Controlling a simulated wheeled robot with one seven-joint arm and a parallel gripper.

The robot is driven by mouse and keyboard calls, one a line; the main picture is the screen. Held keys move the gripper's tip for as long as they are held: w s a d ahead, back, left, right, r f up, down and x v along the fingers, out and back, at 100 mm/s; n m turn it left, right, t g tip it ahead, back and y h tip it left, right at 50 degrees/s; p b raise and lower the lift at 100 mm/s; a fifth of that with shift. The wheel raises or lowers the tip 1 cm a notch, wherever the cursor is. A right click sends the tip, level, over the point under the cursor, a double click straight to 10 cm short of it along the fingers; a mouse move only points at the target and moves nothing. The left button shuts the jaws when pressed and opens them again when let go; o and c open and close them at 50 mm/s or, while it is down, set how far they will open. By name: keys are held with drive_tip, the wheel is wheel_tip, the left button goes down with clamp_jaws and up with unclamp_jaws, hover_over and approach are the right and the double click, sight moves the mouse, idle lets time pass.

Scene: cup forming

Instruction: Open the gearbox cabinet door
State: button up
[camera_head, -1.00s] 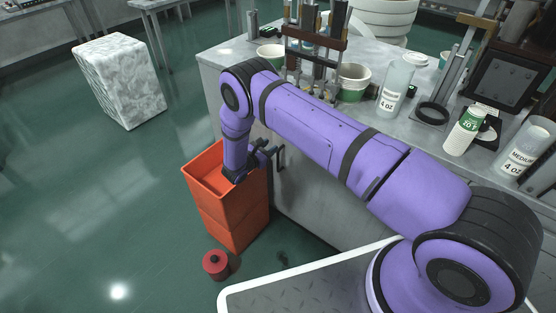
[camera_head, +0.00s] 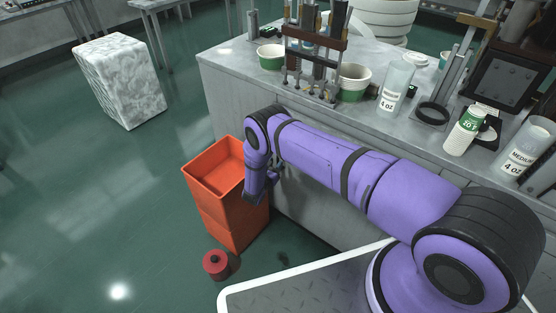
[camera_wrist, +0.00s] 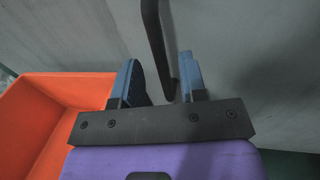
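The cabinet is the grey bench body in the head view; its front (camera_head: 320,205) shows below my purple arm. In the wrist view a flat grey panel (camera_wrist: 250,60) fills the background, and a dark bar handle (camera_wrist: 158,40) stands off it. My gripper (camera_wrist: 160,78) has its two blue-grey fingers apart, with the handle's lower end between them, nearer the right finger. I cannot tell whether it touches that finger. In the head view my gripper (camera_head: 262,185) hangs beside the cabinet front, mostly hidden by the wrist, and the handle is hidden. No door gap shows.
Stacked orange bins (camera_head: 232,215) stand close left of my gripper; an orange bin (camera_wrist: 40,110) also shows in the wrist view. A red canister (camera_head: 215,264) is on the floor in front. Cups and bottles stand on the countertop (camera_head: 235,62).

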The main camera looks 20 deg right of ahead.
drive_tip(key=shift+x, duration=1.7)
clamp_jaws()
